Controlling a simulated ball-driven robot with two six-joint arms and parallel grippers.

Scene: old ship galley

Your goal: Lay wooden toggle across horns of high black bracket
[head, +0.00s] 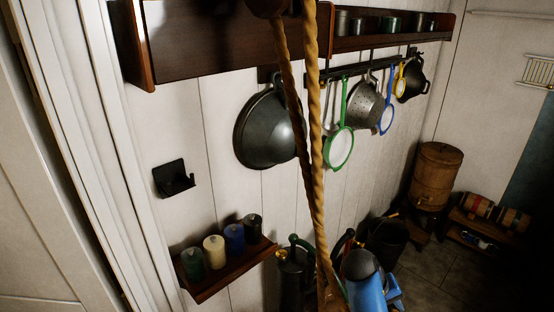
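A black bracket (174,180) is fixed to the white plank wall at left, with a short upturned prong at its right side; nothing lies on it. Two strands of thick tan rope (315,110) hang in front of me from the top edge down to the bottom, close together lower down. A dark brown rounded piece (268,6) shows at the top edge by the rope; I cannot tell whether it is the wooden toggle. Neither of my grippers can be made out.
Pots and a blue object (363,280) crowd the bottom; a wooden barrel (433,175) stands right.

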